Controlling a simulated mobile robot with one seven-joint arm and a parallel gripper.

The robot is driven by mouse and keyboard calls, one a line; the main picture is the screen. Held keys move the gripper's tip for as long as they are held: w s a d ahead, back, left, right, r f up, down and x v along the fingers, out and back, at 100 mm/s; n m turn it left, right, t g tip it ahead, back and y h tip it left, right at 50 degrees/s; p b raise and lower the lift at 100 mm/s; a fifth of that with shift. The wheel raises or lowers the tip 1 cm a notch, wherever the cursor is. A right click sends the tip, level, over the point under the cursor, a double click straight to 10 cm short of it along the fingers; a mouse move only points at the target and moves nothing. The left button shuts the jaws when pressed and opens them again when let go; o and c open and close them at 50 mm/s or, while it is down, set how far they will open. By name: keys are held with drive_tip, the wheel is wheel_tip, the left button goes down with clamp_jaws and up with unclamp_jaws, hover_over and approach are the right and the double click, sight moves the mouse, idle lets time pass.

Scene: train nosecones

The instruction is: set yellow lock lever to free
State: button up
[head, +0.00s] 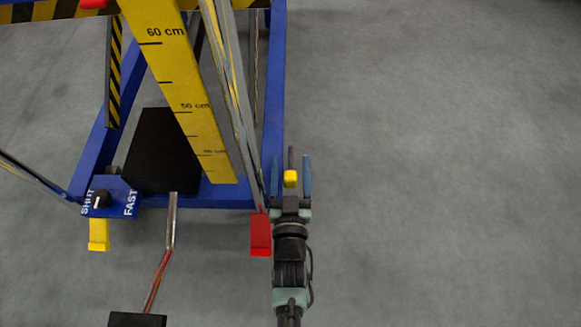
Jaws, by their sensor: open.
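A yellow pedal-like lever (98,235) sticks out at the lower left of the blue frame, below the knob plate. A matching red lever (261,235) sticks out at the frame's lower right corner. My gripper (290,175) is open, just right of that corner, with its two blue fingers pointing up the picture. The yellow pedal-like lever is far to the left of my gripper.
The blue frame (278,90) carries a yellow ruler (180,80), a black box (160,150) and a dark knob (101,199) on a plate marked SHUT and FAST. A bent metal rod (172,215) stands in front. The grey floor at right is clear.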

drive_tip(key=shift+w, duration=0.45)
clamp_jaws()
idle(1.2)
